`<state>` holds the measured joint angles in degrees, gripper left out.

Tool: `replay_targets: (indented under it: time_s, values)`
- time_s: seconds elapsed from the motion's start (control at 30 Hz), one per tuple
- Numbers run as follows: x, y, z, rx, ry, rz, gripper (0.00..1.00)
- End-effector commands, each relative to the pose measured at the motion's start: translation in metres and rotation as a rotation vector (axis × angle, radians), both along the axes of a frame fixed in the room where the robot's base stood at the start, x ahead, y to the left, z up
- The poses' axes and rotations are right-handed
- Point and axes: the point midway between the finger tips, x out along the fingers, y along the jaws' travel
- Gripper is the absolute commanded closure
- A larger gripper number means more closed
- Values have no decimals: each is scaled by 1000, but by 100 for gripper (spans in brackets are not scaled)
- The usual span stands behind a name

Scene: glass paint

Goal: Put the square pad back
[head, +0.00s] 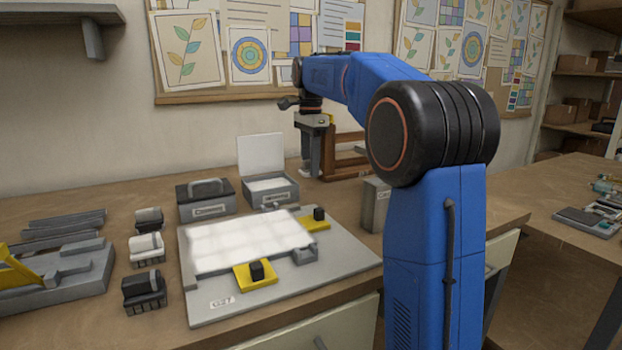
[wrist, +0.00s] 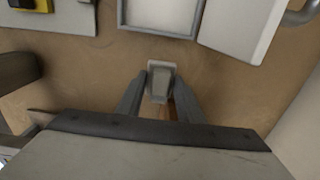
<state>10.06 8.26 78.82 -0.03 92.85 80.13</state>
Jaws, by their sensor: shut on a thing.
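My gripper (head: 311,172) is behind and to the right of the open grey tin, above the back of the bench. In the wrist view its two fingers (wrist: 160,92) are closed on a small pale grey block, which I take to be the square pad (wrist: 160,70). The pad is hard to make out in the head view. The open tin (head: 272,200) has a raised white lid and a pale inside; its rim (wrist: 122,20) shows at the top of the wrist view, apart from the pad.
A closed grey box with a handle (head: 206,210) stands left of the tin. A grey board (head: 340,262) with a white panel and yellow clamps lies in front. Several small dark and white blocks (head: 146,247) line its left. A wooden rack (head: 348,150) stands behind my gripper.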

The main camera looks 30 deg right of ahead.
Motion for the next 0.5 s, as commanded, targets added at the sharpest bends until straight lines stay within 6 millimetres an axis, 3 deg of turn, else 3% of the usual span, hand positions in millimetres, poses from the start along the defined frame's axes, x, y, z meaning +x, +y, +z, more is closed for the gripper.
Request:
replay_targets:
  time_s: [0.33, 0.5]
  values:
    - [-1, 0, -37, 0, 2, 0, 91]
    - [0, 0, -42, 0, -1, 0, 91]
